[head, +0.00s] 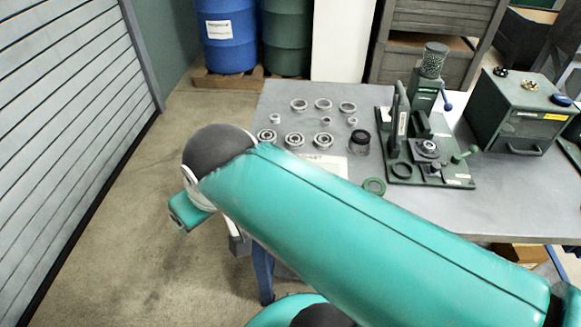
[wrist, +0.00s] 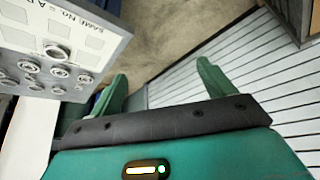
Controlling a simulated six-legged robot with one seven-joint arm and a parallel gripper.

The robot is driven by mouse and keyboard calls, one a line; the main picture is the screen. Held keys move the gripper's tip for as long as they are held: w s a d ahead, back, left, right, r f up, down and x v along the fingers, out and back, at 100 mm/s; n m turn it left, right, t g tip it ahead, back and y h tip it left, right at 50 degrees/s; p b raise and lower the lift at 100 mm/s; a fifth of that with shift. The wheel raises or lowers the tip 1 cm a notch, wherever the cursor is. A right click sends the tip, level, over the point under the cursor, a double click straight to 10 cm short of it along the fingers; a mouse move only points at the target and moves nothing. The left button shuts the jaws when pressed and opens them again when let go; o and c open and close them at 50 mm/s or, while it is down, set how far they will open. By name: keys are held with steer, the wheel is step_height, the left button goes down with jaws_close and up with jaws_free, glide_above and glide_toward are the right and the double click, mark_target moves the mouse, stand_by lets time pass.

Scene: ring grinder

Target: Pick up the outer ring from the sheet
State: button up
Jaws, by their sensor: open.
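Three larger plain rings, which look like outer rings, stand in the back row on the grey table in the head view: left (head: 299,105), middle (head: 323,104) and right (head: 347,107). I cannot tell which is the task's ring. My gripper (wrist: 165,88) is open and empty, its green fingers wide apart over the floor, right of the rings. In the head view my arm hides its fingers.
Smaller rings (head: 275,119) and bearing-like rings (head: 294,140) stand nearby on the table (head: 375,215). A slatted wall (head: 60,110) is left; floor between is clear.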

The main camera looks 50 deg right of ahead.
steer(key=w+d+n+g+h, duration=0.1)
steer(key=w+d+n+g, duration=0.1)
steer(key=w+d+n, duration=0.45)
steer(key=w+d+n+g, duration=0.1)
steer(key=w+d+g, duration=0.15)
steer(key=d, duration=0.75)
steer(key=d+f+n+y, duration=0.1)
steer(key=d+f+n, duration=0.2)
steer(key=d, duration=0.6)
steer(key=d+f+n+y, duration=0.1)
steer(key=d+f+n, duration=0.25)
steer(key=d, duration=0.45)
steer(key=shift+g, duration=0.35)
steer(key=f, duration=0.6)
steer(key=shift+a+f, duration=0.25)
steer(key=shift+f, duration=0.1)
steer(key=shift+w+a+f, duration=0.1)
steer(key=shift+f, duration=1.45)
steer(key=shift+w+a+f, duration=0.1)
steer(key=shift+f, duration=1.45)
steer(key=c, duration=1.1)
